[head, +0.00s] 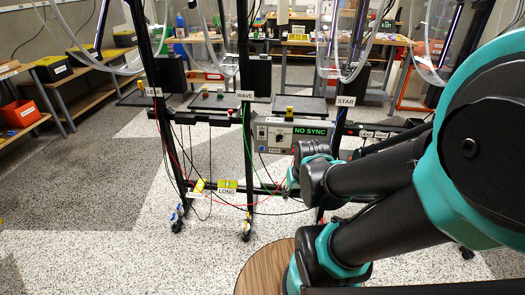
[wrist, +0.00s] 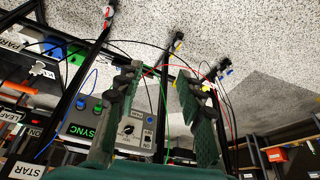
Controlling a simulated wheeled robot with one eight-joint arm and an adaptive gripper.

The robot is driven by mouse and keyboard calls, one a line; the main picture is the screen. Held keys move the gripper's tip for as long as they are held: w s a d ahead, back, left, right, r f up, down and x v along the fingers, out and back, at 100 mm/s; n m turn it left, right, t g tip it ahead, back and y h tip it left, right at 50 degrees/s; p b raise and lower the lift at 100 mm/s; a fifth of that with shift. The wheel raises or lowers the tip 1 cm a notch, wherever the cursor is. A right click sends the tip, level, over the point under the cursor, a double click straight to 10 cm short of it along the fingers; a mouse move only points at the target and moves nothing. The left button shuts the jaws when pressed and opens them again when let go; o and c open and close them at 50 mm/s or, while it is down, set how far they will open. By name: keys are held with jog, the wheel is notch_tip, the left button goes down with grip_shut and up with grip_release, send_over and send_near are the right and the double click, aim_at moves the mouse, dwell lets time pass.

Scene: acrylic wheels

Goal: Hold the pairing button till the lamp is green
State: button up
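A grey control box (head: 290,134) hangs on the black rack; its display (head: 310,131) reads "NO SYNC" in green letters. The box shows upside down in the wrist view (wrist: 75,130), with a dark knob (wrist: 128,130) and a small blue round part (wrist: 149,119) above a white label; this may be the pairing button, but the label is too small to read. I cannot make out a lit green lamp. My gripper (wrist: 158,72) is open and empty, its two dark green fingers apart, the left one overlapping the box. In the head view my arm hides most of it.
The rack has black posts, trays and hanging cables, with signs "WAVE" (head: 245,96) and "STAR" (head: 346,101). Red, green and black wires cross near my fingers. A round wooden top (head: 262,270) stands in front. Speckled floor (head: 90,235) is free at left.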

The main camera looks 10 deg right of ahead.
grip_shut()
dwell(0.3)
dwell(1.2)
